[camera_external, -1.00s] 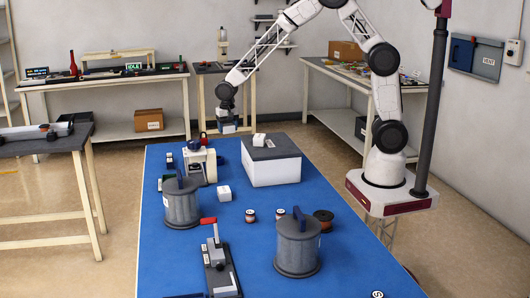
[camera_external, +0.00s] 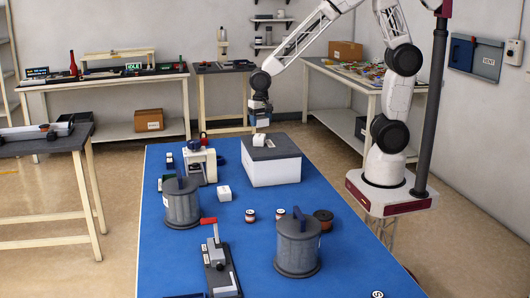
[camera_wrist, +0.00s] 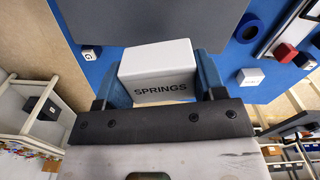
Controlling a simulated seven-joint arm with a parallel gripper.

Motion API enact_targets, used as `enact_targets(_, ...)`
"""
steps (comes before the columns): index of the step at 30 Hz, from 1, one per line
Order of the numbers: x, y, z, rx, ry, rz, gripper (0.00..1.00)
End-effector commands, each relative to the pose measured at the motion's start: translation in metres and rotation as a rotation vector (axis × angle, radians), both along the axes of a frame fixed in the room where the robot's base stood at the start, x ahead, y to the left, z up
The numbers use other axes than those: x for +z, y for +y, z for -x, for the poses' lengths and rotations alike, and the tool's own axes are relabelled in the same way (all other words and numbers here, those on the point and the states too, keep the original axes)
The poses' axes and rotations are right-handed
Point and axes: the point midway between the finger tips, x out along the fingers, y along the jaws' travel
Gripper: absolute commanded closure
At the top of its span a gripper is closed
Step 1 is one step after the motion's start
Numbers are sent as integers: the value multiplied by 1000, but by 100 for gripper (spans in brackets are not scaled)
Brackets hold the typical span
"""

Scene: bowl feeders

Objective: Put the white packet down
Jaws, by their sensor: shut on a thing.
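A white packet (camera_wrist: 159,70) marked "SPRINGS" sits between the blue fingers of my gripper (camera_wrist: 160,66) in the wrist view, held from both sides. In the external view my gripper (camera_external: 261,122) hangs above the far part of the grey-topped white box (camera_external: 271,170).
Another white block (camera_external: 224,193) stands on the blue table (camera_external: 190,262). Two grey lidded canisters (camera_external: 182,208) (camera_external: 298,250) stand nearer.

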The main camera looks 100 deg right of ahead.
Motion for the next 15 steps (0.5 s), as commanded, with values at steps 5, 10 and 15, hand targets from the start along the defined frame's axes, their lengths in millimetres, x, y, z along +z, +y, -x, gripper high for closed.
enact_targets(5, 9, 24, 30, 20, -2, 0, 62)
enact_targets(10, 14, 45, 58, 35, -2, 0, 62)
enact_targets(15, 17, 64, 87, 52, -2, 0, 62)
